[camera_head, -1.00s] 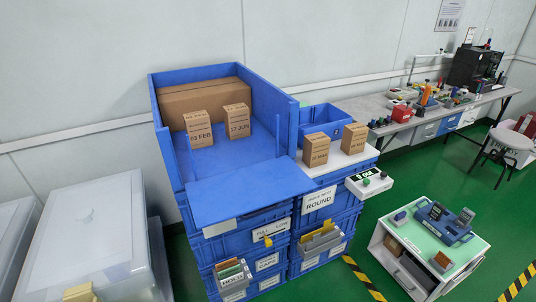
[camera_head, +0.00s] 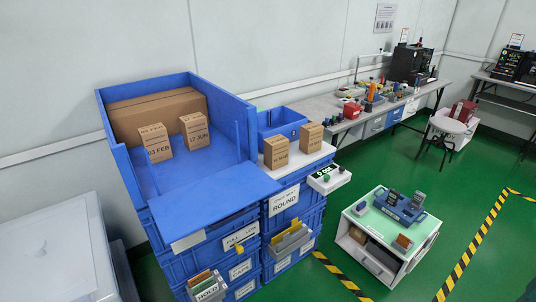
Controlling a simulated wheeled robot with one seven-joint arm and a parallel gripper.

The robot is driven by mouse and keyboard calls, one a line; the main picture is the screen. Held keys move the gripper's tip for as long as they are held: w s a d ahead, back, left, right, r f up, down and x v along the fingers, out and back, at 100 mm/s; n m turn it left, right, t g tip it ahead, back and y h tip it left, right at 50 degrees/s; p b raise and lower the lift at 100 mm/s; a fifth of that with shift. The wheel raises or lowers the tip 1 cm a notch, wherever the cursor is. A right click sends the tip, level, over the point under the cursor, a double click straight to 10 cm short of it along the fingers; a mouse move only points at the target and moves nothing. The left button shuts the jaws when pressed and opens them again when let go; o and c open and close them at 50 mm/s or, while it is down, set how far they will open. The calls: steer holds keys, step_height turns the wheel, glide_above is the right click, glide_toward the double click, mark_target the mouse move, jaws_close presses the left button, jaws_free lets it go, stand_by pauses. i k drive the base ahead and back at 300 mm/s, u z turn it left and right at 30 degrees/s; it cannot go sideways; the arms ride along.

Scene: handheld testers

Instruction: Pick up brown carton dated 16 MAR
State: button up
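Several small brown cartons are in view, all upright. One reading 03 FEB (camera_head: 156,143) and one reading 17 JUN (camera_head: 194,132) stand in the open-fronted blue bin (camera_head: 232,97). Two more, a left carton (camera_head: 276,152) and a right carton (camera_head: 311,137), stand on a white-topped surface (camera_head: 298,161) right of the bin. Their date print is too small to read surely, so I cannot tell which carton is 16 MAR. My gripper is not in view.
A long brown box (camera_head: 160,108) lies at the bin's back. A blue tray (camera_head: 283,122) sits behind the right-hand cartons. A white box with buttons (camera_head: 329,179) juts out at the right. A low cart (camera_head: 385,238) stands on open green floor (camera_head: 455,205).

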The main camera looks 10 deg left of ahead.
mark_target(276, 147)
steer(key=i, duration=1.15)
steer(key=z, duration=0.1)
